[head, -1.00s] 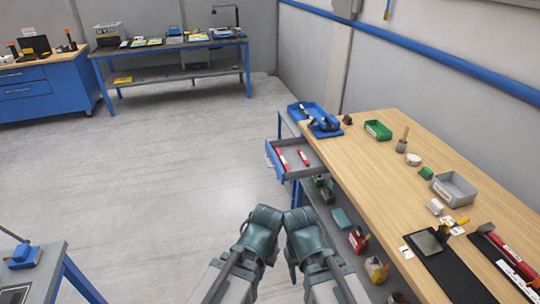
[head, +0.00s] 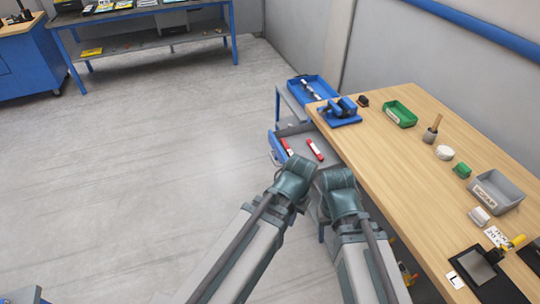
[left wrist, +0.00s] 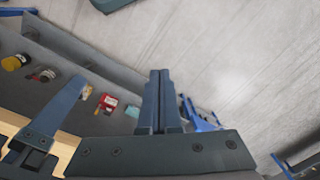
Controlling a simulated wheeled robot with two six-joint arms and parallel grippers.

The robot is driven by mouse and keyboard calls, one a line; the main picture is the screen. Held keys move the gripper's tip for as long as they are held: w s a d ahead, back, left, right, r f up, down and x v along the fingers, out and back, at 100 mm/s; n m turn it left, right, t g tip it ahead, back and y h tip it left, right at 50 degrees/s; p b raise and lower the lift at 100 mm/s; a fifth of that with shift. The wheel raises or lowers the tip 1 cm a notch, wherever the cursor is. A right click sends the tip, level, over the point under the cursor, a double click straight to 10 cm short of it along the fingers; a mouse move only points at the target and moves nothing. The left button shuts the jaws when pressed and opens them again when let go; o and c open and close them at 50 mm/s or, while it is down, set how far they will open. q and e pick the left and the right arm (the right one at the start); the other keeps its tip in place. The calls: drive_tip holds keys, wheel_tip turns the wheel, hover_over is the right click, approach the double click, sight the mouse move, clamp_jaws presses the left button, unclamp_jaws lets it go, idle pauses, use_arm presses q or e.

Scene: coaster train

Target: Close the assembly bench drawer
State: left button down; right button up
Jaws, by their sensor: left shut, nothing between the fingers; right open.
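The assembly bench drawer (head: 273,146) is pulled out from the left side of the wooden-topped bench (head: 420,165) in the head view. It has a blue front and a grey inside with red-and-white items (head: 315,149) in it. My left gripper (left wrist: 158,76) is shut and empty in the left wrist view, its two fingers together. In the head view the left wrist is just in front of the drawer and covers part of it. My right gripper (head: 337,182) is beside it, against the bench edge in the picture; its open fingers are hidden. Contact with the drawer cannot be told.
On the bench stand a blue fixture (head: 340,114), a green bin (head: 399,114), a grey bin (head: 497,191) and a black mat (head: 490,274). A blue tray (head: 312,90) lies beyond the drawer. Several items sit on the lower shelf. The floor (head: 150,160) to the left is clear.

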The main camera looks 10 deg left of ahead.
sight(314, 149)
use_arm(q)
drive_tip(key=w+a+f+n+t+h+b, duration=0.25)
drive_tip(key=w+f+b, duration=0.3)
drive_tip(key=w, duration=0.55)
drive_tip(key=w+a+f+n+t+b, duration=0.3)
drive_tip(key=w+a+b, duration=0.1)
drive_tip(key=w+a, duration=0.55)
drive_tip(key=w+a+f+n+t+b, duration=0.25)
drive_tip(key=w+a+b, duration=0.25)
drive_tip(key=w+a, duration=0.45)
drive_tip(key=w+d+f+b, duration=0.4)
drive_tip(key=w+f+b, duration=0.2)
drive_tip(key=w, duration=0.2)
drive_tip(key=shift+f+n+b, duration=0.25)
drive_tip(key=shift+n+b, duration=0.05)
drive_tip(key=shift+w+d, duration=0.1)
drive_tip(key=shift+d, duration=0.1)
drive_tip(key=w+d, duration=0.4)
drive_tip(key=d, duration=0.2)
drive_tip(key=w+d, duration=0.5)
drive_tip(key=d, duration=0.2)
drive_tip(key=w+d, duration=0.4)
drive_tip(key=d, duration=0.3)
drive_tip(key=shift+w, duration=0.3)
drive_tip(key=shift+w+d, duration=0.45)
drive_tip(key=shift+d, duration=0.3)
